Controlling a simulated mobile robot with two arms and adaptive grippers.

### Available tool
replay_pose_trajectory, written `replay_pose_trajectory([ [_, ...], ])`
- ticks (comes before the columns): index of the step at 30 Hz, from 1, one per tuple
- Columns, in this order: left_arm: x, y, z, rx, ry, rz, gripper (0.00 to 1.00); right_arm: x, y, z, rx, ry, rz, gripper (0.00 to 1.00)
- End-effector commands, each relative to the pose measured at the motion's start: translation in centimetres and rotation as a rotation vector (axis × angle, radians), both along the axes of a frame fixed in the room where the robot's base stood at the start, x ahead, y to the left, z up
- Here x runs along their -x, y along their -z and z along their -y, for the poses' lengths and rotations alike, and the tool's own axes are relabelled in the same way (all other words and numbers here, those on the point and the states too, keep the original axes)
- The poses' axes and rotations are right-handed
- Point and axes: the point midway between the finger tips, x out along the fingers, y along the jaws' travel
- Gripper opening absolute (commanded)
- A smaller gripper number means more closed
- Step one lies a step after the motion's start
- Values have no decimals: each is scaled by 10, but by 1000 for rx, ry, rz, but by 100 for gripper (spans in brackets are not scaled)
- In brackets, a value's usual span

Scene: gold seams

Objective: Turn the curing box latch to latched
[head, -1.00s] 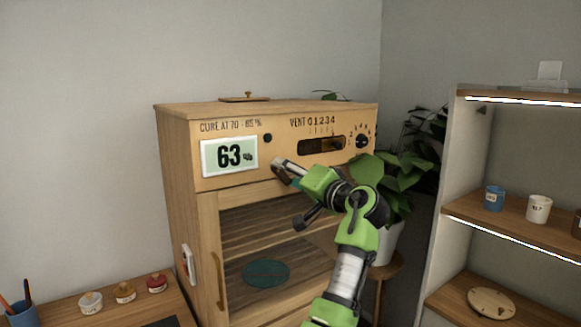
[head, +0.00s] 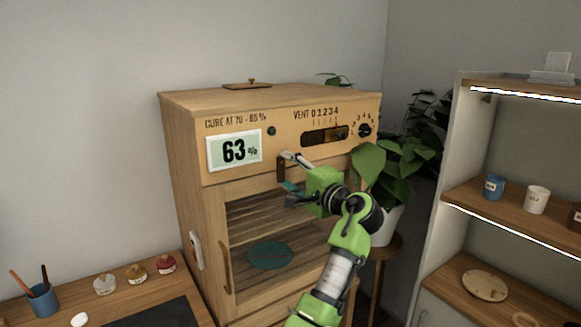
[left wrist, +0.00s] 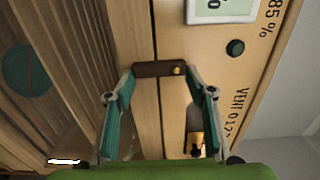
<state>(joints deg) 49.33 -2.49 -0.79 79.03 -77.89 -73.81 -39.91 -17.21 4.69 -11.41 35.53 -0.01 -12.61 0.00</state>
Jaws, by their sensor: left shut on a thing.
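The curing box (head: 188,150) is a wooden cabinet with a slatted, see-through door front. Its latch (head: 281,170) is a small dark brown bar, upright in the head view. In the left wrist view the latch (left wrist: 157,69) has a brass pivot at its panel end and lies across the seam between door and front panel. My left gripper (head: 289,172) is at the latch. In the left wrist view its two fingertips (left wrist: 160,80) press on the two ends of the bar. My right gripper is in neither view.
A display (head: 235,150) reads 63 %. A round indicator (head: 272,131), vent slider (head: 341,134) and dial (head: 365,130) are on the panel. A potted plant (head: 384,222) and shelf (head: 508,199) with cups stand right. Small jars (head: 136,274) stand on the table left.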

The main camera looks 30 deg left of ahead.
Motion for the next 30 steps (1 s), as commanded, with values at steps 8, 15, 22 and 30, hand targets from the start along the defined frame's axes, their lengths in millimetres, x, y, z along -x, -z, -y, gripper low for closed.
replay_pose_trajectory([
  [8,1,-3,-1,-16,0,-18,28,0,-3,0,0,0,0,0],
  [15,1,-3,-1,-16,0,-18,28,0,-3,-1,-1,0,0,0],
  [22,1,-2,-1,-14,0,-19,67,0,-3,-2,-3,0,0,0],
  [30,1,-1,2,-10,1,-20,67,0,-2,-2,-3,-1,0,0],
])
